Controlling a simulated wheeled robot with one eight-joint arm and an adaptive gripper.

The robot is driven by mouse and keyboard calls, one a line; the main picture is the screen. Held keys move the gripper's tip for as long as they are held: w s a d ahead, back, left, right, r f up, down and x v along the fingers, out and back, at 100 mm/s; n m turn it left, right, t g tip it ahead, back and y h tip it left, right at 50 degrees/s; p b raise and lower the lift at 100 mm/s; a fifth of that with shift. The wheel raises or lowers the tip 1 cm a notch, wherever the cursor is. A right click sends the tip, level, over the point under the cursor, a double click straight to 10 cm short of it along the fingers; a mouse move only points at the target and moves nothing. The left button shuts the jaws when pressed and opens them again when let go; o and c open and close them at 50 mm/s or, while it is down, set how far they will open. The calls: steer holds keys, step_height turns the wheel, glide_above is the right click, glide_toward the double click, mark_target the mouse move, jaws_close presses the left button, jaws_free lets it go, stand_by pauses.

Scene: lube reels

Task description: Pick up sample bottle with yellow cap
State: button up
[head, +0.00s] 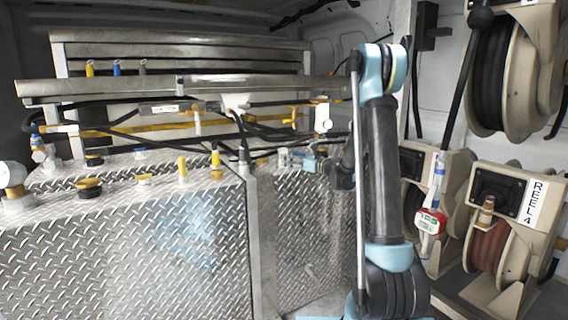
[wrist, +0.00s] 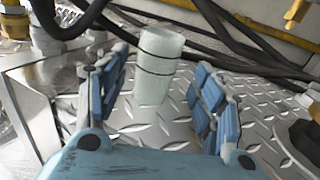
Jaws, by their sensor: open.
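In the wrist view a pale, translucent cylinder (wrist: 158,62) with thin dark bands, which looks like the sample bottle, stands over the diamond-plate top. No yellow cap shows on it, so I cannot be sure. My gripper (wrist: 166,85) is open, with blue-padded fingers to either side of the cylinder and apart from it. In the head view my gripper (head: 300,158) is over the right part of the plate-covered tank top, beyond my arm.
The diamond-plate tank (head: 130,245) carries several fittings, including a yellow-topped one (head: 183,168). Black hoses (wrist: 240,40) run close behind the cylinder. A metal edge (wrist: 30,110) lies left of my gripper. Hose reels (head: 495,240) stand at the right.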

steer(key=x, duration=0.4)
steer(key=shift+a, duration=0.35)
steer(key=c, duration=1)
steer(key=shift+r, duration=0.15)
